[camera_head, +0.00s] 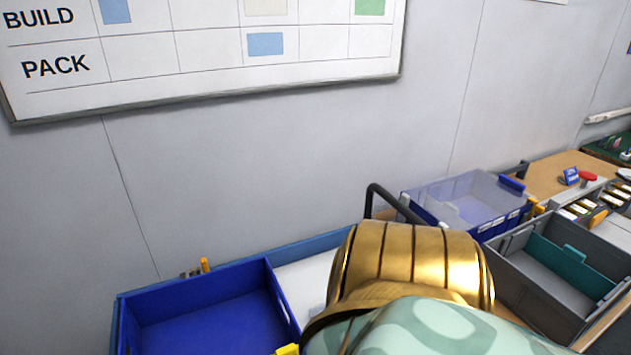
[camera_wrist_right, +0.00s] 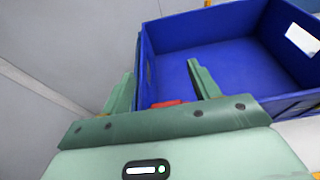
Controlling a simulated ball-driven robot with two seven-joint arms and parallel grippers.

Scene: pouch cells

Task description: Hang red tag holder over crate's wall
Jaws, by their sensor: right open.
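A dark blue open crate (camera_head: 195,273) stands at the lower left of the head view, and it fills the upper right of the right wrist view (camera_wrist_right: 205,32). In the wrist view my right gripper (camera_wrist_right: 160,70) is open, its two green fingers at the crate's near side. A small red piece (camera_wrist_right: 168,103), probably the red tag holder, shows low between the fingers, by the crate's near wall. Most of it is hidden, so I cannot tell whether it hangs over the wall. The right gripper is hidden in the head view. My left gripper is not in view.
A translucent blue crate (camera_head: 431,193) and a grey crate (camera_head: 520,280) with a teal piece (camera_head: 560,268) stand to the right. A black curved bar (camera_head: 370,198) rises behind my arm. A wall with a whiteboard (camera_head: 200,85) stands behind the bench.

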